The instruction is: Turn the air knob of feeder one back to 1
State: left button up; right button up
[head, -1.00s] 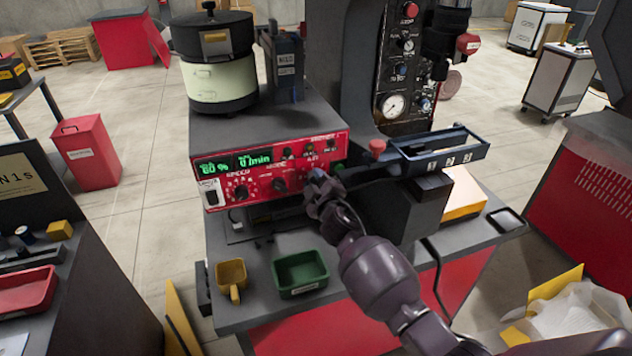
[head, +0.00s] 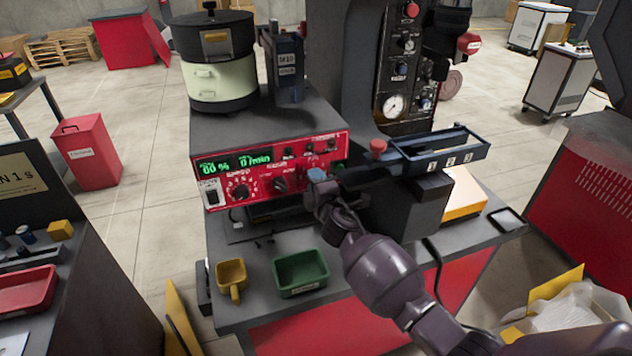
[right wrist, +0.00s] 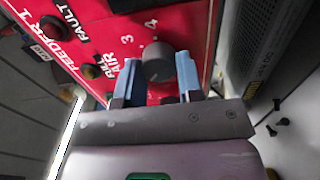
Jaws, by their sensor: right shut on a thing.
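The red front panel (head: 225,178) labelled "Feeder 1" shows lit green displays and black knobs in the head view. My right gripper (head: 317,175) is at the panel's lower right part and hides the air knob there. In the right wrist view, the dark round air knob (right wrist: 158,62) sits between the two blue fingers of my right gripper (right wrist: 159,75), which is shut on it. The word "AIR" and the scale numbers 3 and 4 show beside it. The knob's pointer mark is too small to read. My left gripper is not in view.
A bowl feeder (head: 220,85) stands on top of the unit. A blue linear rail (head: 440,152) juts out just right of my gripper. A green bin (head: 300,272) and a yellow scoop (head: 231,275) sit on the bench below the panel.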

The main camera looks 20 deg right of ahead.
dwell(0.4)
jog(key=o, duration=0.9)
jog(key=shift+o, duration=0.2)
jog(key=s, duration=1)
jog(key=shift+s+d+p, duration=0.15)
jog(key=shift+s+p, duration=0.2)
jog(key=shift+s, duration=0.05)
jog(key=s+d+f+m+g, duration=0.2)
jog(key=s+f+m, duration=0.3)
jog(key=s, duration=0.3)
jog(key=s+d+f+m+g, duration=0.2)
jog(key=s+f+m, duration=0.3)
jog(key=s, duration=0.4)
jog(key=s+d+f+m+g, duration=0.2)
jog(key=s+d+f+m, duration=0.1)
jog(key=s+f+m, duration=0.2)
jog(key=s+m, duration=0.2)
jog(key=s, duration=0.2)
jog(key=shift+s+d+f+h, duration=0.2)
jog(key=shift+d+f+h, duration=0.1)
jog(key=shift+h, duration=0.1)
